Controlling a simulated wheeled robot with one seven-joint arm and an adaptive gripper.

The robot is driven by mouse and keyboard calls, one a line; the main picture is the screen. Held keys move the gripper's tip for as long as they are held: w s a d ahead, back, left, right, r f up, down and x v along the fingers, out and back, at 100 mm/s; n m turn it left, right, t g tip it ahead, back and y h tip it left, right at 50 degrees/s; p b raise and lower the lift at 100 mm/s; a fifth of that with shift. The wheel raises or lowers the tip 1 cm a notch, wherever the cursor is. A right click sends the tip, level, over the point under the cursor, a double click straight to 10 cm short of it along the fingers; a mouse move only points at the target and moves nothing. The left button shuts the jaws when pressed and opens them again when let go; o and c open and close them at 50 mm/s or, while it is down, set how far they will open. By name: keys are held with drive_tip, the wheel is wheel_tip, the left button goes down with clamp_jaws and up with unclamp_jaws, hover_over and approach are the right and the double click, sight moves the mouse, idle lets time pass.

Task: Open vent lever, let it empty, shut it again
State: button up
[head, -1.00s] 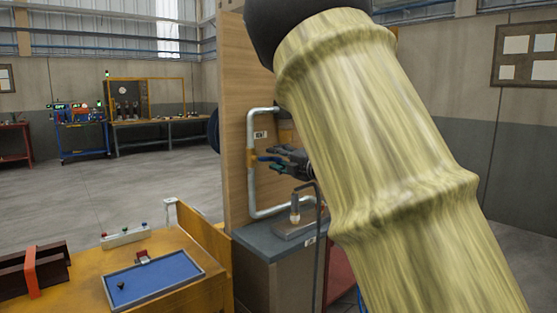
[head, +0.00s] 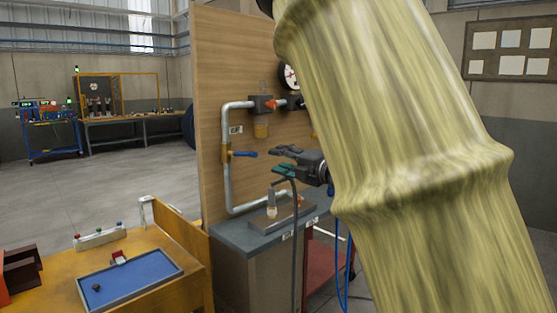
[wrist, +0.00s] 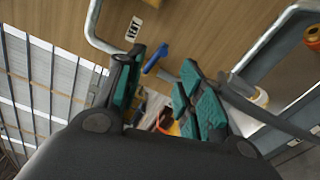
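The blue lever (head: 243,154) sits on a brass valve (head: 227,152) on the vertical grey pipe. It points right, roughly crosswise to the pipe. In the wrist view the lever (wrist: 155,57) shows between and beyond my fingertips. My gripper (head: 272,160) is open and empty, just right of the lever's end and apart from it. Its green-padded fingers (wrist: 163,62) are spread in the wrist view. A bowl with amber content (head: 261,130) hangs above, under a block with an orange-red part (head: 270,104).
The wooden panel (head: 210,80) backs the piping, with a gauge (head: 289,77) partly hidden by my arm. A grey bench top (head: 240,240) carries a tray with a bottle-like item (head: 271,205). A dark hose rises near my gripper. A blue tray (head: 130,278) lies on the yellow table.

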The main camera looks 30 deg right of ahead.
sight(244, 154)
drive_tip(key=shift+w+a+f+p, duration=0.1)
drive_tip(key=shift+a+p, duration=0.05)
drive_tip(key=shift+p, duration=0.2)
drive_tip(key=c, duration=0.6)
drive_tip(key=shift+w+a+f+n+p, duration=0.15)
drive_tip(key=shift+a+n+p, duration=0.15)
drive_tip(key=shift+p, duration=0.3)
clamp_jaws()
drive_tip(key=s+a+f+n+t+h+p, duration=0.3)
drive_tip(key=a+f+p, duration=0.4)
drive_tip(key=p, duration=0.6)
drive_tip(key=w+d+r+n+p, duration=0.1)
drive_tip(key=w+d+r+p, duration=0.1)
drive_tip(key=w, duration=0.9)
drive_tip(key=shift+w+r+p, duration=0.15)
drive_tip(key=shift+r+p, duration=0.6)
drive_tip(key=shift+p, duration=0.2)
